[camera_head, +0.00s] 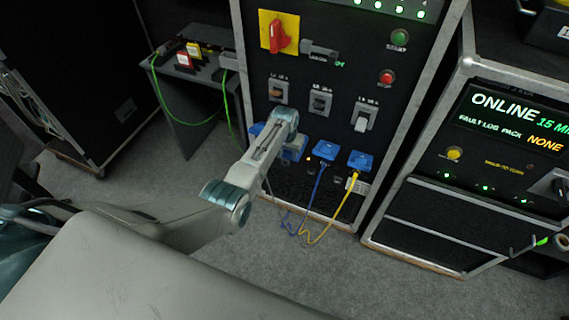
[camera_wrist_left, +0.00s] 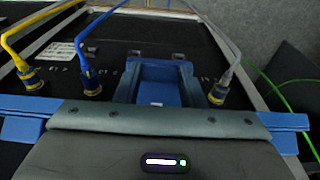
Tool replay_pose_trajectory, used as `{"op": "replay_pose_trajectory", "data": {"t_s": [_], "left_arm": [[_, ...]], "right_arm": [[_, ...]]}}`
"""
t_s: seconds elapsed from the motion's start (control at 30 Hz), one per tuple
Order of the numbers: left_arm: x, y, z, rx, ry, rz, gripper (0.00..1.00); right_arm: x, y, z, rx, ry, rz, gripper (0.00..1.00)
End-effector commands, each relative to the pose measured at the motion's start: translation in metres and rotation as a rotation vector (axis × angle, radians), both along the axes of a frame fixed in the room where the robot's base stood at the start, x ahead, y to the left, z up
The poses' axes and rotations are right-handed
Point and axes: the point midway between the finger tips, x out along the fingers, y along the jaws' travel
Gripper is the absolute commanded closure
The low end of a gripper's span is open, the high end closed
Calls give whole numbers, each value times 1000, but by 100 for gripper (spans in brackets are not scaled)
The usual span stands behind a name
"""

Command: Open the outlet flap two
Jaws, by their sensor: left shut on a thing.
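My left gripper (camera_head: 288,120) reaches to the left end of the row of blue outlets on the middle rack. In the left wrist view its blue fingers (camera_wrist_left: 158,85) are close together at the outlet panel, shut on what looks like a blue outlet flap, mostly hidden by the fingers. Its number cannot be read. Two more blue outlets, the middle one (camera_head: 324,150) and the right one (camera_head: 360,161), show to the right, with a blue and a yellow cable. In the left wrist view a grey-cabled plug (camera_wrist_left: 218,92) and a blue-cabled plug (camera_wrist_left: 91,82) flank the fingers. My right gripper is not in view.
Above the outlets are several breaker switches (camera_head: 320,101), a red rotary switch (camera_head: 279,38) and a red button (camera_head: 386,77). A small grey table (camera_head: 196,78) with a green cable stands left. Another rack with an ONLINE screen (camera_head: 512,117) stands right. Loose cables hang below the outlets.

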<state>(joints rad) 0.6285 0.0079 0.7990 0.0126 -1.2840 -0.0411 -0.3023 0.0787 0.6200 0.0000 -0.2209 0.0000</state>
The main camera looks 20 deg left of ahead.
Motion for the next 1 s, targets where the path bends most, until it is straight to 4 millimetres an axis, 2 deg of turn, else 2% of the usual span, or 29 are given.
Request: {"op": "replay_pose_trajectory", "data": {"t_s": [0.03,0.2,0.6,1.0], "left_arm": [[6,0,2,1,36,0,100],[13,0,14,6,142,0,100],[18,0,33,11,306,0,100],[25,0,50,11,289,0,100]], "right_arm": [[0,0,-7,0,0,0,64],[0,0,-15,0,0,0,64],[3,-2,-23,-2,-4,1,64],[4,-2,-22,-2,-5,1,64]]}}
